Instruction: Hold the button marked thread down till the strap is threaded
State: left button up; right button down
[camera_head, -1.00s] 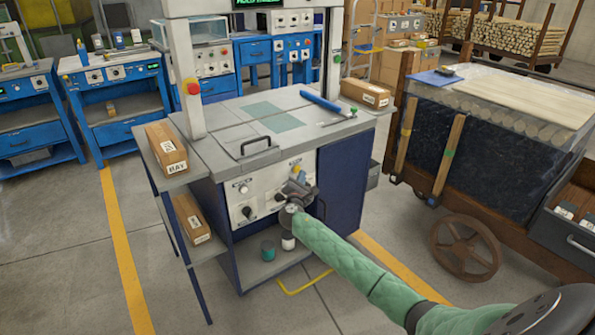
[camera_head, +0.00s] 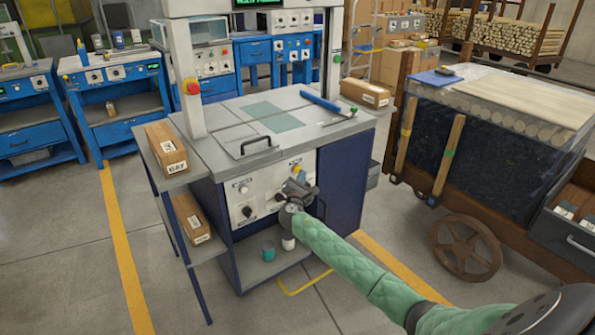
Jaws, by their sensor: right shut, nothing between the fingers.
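My right gripper (camera_head: 297,186) is shut and empty, at the front control panel (camera_head: 239,206) of the machine. Its fingertips are at the right half of the panel, just below a yellow button (camera_head: 297,168). The gripper and wrist hide part of the panel, so I cannot tell which control it touches or whether one is pressed. A white button (camera_head: 243,189) and a dark knob (camera_head: 247,211) show on the left of the panel. The panel lettering is too small to read. No strap can be made out. My left gripper is not in view.
The machine's grey top (camera_head: 215,155) carries a black handle (camera_head: 256,145) and a blue bar (camera_head: 322,104). Cartons (camera_head: 167,148) sit on the left side shelves. A wooden cart (camera_head: 470,185) stands at the right. Open floor (camera_head: 150,235) lies at the left.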

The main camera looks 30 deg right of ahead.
jog(key=shift+w, duration=0.15)
jog(key=shift+w, duration=0.25)
jog(key=shift+w, duration=0.35)
dwell(0.7)
jog(key=shift+s, duration=0.1)
dwell(1.1)
jog(key=shift+s, duration=0.65)
jog(key=s+p, duration=0.2)
jog(key=s, duration=0.3)
jog(key=shift+d, duration=0.2)
